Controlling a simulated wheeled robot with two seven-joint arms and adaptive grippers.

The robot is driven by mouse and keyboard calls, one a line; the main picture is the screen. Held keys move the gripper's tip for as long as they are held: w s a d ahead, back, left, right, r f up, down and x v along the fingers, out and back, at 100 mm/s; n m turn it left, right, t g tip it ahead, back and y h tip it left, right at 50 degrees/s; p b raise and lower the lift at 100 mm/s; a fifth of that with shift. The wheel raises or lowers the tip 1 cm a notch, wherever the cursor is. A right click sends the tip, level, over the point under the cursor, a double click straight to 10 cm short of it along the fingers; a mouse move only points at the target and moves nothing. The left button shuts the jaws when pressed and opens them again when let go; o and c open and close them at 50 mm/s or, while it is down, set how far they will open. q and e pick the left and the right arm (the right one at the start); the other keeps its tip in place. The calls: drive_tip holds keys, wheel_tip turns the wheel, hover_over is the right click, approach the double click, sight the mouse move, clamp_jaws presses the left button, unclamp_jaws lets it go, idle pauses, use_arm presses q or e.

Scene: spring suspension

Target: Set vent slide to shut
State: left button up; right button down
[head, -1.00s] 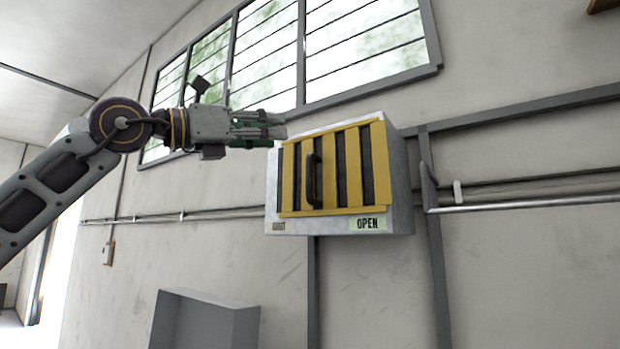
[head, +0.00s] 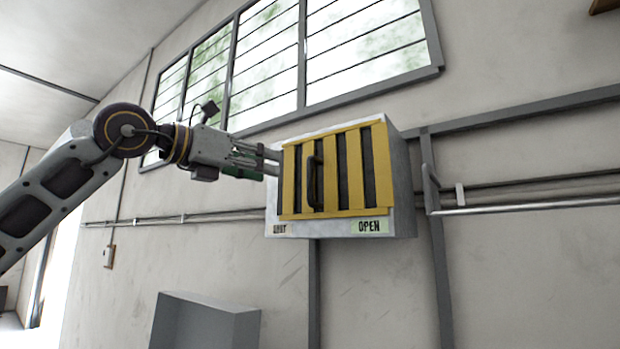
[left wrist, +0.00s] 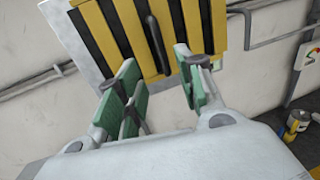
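The vent box (head: 403,190) is pale grey and fixed to the wall. Its yellow slatted slide (head: 355,165) shows dark gaps between the slats. A dark upright handle (head: 315,183) stands on the slide's left part; it also shows in the left wrist view (left wrist: 157,45). An OPEN label (head: 370,226) is at the lower right and a smaller SHUT label (head: 279,229) at the lower left. My left gripper (head: 273,161) is at the box's left edge, left of the handle. In the left wrist view its green-padded fingers (left wrist: 158,78) are apart and empty. My right gripper is out of view.
A horizontal pipe (head: 530,206) and a bent rail (head: 429,185) are on the wall right of the box. A grey cabinet (head: 205,322) stands below left. A window (head: 300,60) is above. A can (left wrist: 298,121) shows at the right in the left wrist view.

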sight(310, 196)
use_arm(q)
drive_tip(key=shift+d, duration=0.1)
drive_tip(key=shift+p+x, duration=2.4)
drive_tip(key=shift+x, duration=4.4)
clamp_jaws()
